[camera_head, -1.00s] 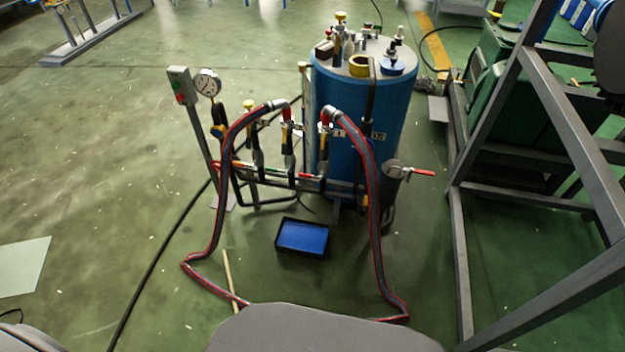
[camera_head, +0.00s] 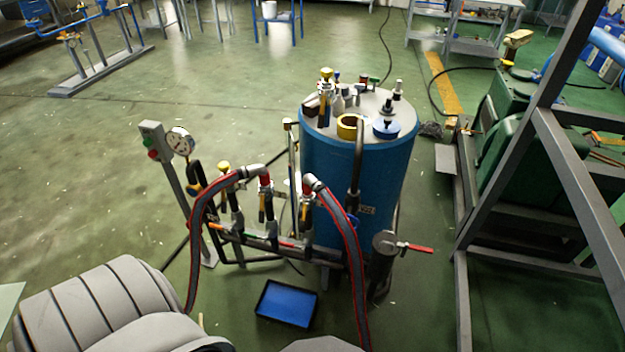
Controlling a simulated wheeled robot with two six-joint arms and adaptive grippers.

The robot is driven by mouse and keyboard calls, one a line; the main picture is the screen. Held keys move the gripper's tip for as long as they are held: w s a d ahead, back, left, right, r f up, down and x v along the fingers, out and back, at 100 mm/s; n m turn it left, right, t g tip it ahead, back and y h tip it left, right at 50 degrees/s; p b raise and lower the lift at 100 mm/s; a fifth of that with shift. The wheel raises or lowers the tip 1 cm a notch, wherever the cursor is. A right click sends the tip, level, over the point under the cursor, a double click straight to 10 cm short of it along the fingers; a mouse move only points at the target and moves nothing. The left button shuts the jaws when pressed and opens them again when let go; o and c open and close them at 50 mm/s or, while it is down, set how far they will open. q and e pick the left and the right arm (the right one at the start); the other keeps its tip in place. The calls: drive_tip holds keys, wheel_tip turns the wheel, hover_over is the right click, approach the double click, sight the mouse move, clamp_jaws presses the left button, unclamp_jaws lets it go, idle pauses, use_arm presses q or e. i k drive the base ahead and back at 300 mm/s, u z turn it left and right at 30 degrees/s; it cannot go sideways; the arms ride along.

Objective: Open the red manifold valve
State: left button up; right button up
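The pipe manifold (camera_head: 262,241) stands in front of a blue tank (camera_head: 345,185), with several upright valves along it. A small orange-red part (camera_head: 215,226) shows near the manifold's left end. A long red lever handle (camera_head: 418,248) points right from a grey cylindrical fitting (camera_head: 384,246) at the manifold's right; I cannot tell which red part is the named valve. Two dark red-striped hoses curve from the manifold toward the floor. Neither gripper is in view; a grey ribbed arm part of mine fills the lower left.
A pressure gauge (camera_head: 180,141) and a switch box (camera_head: 154,140) on a post stand left of the manifold. A blue tray (camera_head: 287,303) lies on the floor in front. A grey metal frame (camera_head: 565,160) blocks the right side. Open green floor lies left of the manifold.

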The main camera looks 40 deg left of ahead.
sight(280, 243)
drive_tip(key=u, duration=0.3)
drive_tip(key=i, duration=0.65)
drive_tip(key=u, duration=1.1)
drive_tip(key=i, duration=0.25)
drive_tip(key=u, duration=0.1)
